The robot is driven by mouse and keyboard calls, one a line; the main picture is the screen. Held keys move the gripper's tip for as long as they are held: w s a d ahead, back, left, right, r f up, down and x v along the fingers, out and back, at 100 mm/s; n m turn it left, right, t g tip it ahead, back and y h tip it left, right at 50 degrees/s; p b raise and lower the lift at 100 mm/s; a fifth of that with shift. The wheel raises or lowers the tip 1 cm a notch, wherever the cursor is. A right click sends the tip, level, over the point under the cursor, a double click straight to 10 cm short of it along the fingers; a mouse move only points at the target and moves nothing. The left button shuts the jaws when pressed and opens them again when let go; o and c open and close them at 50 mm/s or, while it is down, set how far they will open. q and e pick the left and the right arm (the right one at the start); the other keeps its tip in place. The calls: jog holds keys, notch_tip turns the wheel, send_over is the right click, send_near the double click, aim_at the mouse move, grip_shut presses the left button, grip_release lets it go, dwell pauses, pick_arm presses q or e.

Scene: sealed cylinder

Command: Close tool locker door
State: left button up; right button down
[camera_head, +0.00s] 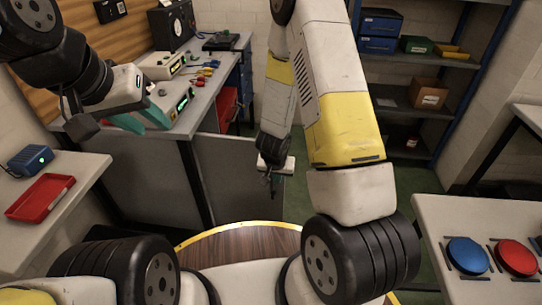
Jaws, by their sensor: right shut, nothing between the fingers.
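The tool locker appears to be the grey cabinet (150,180) under the workbench. A flat grey panel (235,180), which looks like its door, stands out to the right of it. My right gripper (272,190) is shut and empty, pointing down at the panel's right part. I cannot tell whether it touches the panel. My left gripper (76,122) is up at the left, in front of the workbench and away from the panel; its finger opening is unclear. The locker's inside is hidden.
The workbench (205,95) carries instruments. A red tray (42,197) and a blue device (30,158) lie on the left table. Blue and red round buttons (467,255) sit on the right table. A shelf (430,60) stands at the back. Green floor is free right of the panel.

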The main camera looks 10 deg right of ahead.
jog(key=w+d+f, duration=0.2)
jog(key=w+f, duration=0.3)
jog(key=shift+w, duration=0.35)
jog(key=shift+w+d+f, duration=0.1)
jog(key=shift+w, duration=0.05)
